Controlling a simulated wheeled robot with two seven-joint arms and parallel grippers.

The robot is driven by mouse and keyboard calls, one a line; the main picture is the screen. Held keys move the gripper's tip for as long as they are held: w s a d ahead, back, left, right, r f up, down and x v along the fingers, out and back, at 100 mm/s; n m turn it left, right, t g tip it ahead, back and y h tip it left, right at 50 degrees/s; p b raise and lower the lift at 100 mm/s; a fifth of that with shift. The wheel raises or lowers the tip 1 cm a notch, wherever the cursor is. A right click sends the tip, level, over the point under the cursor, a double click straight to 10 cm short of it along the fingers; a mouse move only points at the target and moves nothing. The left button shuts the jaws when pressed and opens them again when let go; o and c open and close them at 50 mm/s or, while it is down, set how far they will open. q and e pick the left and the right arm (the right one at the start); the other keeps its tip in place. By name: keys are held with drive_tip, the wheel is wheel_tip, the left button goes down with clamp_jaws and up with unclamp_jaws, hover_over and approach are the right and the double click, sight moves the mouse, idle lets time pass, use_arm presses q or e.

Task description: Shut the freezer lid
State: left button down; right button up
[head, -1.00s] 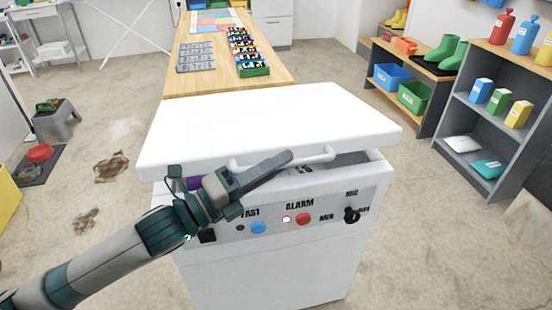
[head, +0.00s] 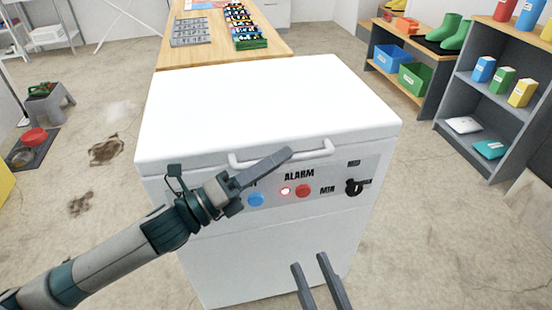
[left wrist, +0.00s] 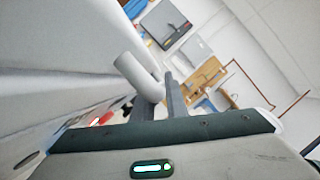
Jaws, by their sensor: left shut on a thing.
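The white freezer (head: 250,250) stands in the middle of the head view. Its lid (head: 265,105) lies flat on the body, with no open gap visible along the front. The white bar handle (head: 318,152) is on the lid's front edge. My left gripper (head: 284,154) is at the handle and shut on it, its arm crossing the left of the control panel. The left wrist view shows the handle (left wrist: 138,75) at the gripper fingers (left wrist: 165,90). My right gripper (head: 310,262) is low in front of the freezer, fingers apart and empty.
The control panel (head: 330,180) has a red button, a blue button and a dial. A wooden table (head: 270,62) stands behind the freezer. Shelves with bins (head: 413,78) and cartons (head: 502,80) stand at the right.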

use_arm(q)
drive_tip(key=shift+s+f, duration=0.1)
drive_tip(key=shift+f, duration=0.5)
use_arm(e)
drive_tip(key=shift+s+r+t, duration=0.3)
drive_tip(key=shift+s+r, duration=0.05)
drive_tip(key=shift+r, duration=0.1)
use_arm(q)
drive_tip(key=shift+f, duration=0.1)
drive_tip(key=c, duration=2)
unclamp_jaws()
drive_tip(key=shift+c, duration=0.2)
drive_tip(key=shift+r, duration=0.25)
drive_tip(key=shift+a, duration=0.15)
